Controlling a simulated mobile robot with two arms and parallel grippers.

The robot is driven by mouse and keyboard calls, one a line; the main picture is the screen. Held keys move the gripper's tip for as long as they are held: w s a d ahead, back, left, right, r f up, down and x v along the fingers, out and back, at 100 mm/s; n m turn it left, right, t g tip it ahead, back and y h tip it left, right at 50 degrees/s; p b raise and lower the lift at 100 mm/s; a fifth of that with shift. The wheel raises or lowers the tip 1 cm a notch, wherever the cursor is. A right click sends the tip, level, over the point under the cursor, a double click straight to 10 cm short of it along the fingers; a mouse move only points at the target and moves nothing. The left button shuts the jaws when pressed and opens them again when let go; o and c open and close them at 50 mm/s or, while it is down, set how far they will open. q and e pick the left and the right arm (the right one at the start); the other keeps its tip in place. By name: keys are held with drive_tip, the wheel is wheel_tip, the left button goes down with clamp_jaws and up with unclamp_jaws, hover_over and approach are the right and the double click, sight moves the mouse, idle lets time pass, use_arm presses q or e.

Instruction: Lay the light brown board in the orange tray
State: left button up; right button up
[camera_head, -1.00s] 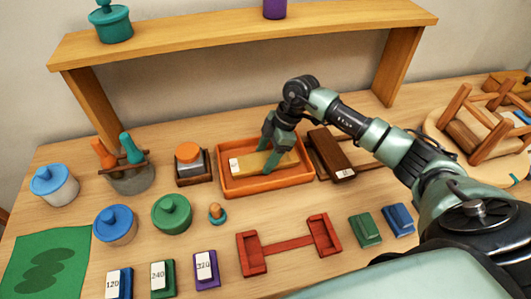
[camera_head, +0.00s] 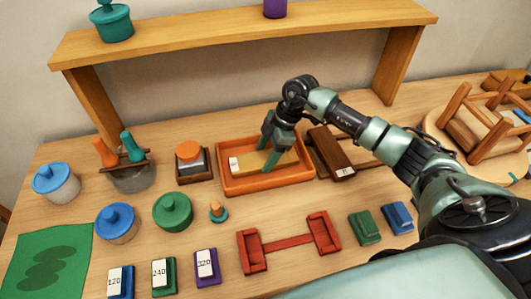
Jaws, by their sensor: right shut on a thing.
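The light brown board (camera_head: 247,162) with a white label at its left end lies inside the orange tray (camera_head: 266,187). The tray sits on the table near the middle. My right gripper (camera_head: 270,158) reaches down into the tray from above, shut on the board, with a finger on its near side. The gripper hides part of the board's right half. I cannot tell whether the board rests flat on the tray floor. My left gripper is not in view.
A dark brown board (camera_head: 331,152) lies just right of the tray. A red holder (camera_head: 288,243) and a green lidded pot (camera_head: 172,211) are in front. A wooden shelf (camera_head: 240,33) spans the back.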

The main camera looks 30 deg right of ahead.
drive_tip(key=shift+f, duration=0.1)
idle(0.4)
drive_tip(key=o, duration=1.9)
wheel_tip(320, 180, up, 7)
drive_tip(key=p, duration=0.6)
drive_tip(key=shift+p, duration=0.4)
